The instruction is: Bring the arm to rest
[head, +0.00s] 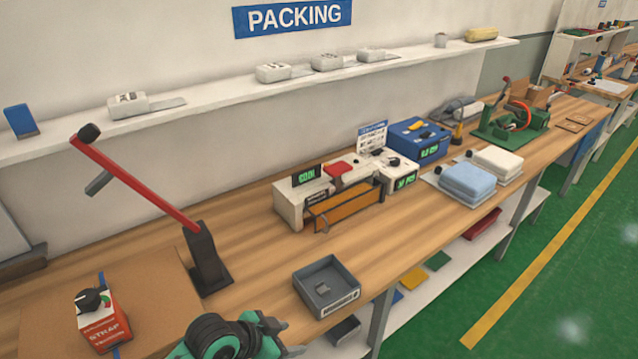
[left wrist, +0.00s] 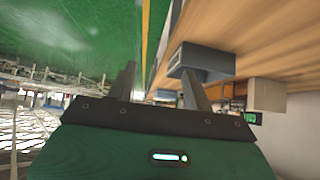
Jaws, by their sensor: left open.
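My left arm shows as a green and black part at the bottom middle of the head view. In the left wrist view my left gripper (left wrist: 157,82) is open, its two dark fingers apart with nothing between them. Past the fingers are green floor and the table edge. A light blue mattress-like pad (head: 466,184) and a white one (head: 497,164) lie side by side on thin grey plates on the workbench, well away from the arm. My right gripper is not in view.
A grey open tray (head: 326,303) stands at the bench's front edge, close to my left arm; it also shows in the left wrist view (left wrist: 205,62). The wooden bench top (head: 410,225) is clear before the pads.

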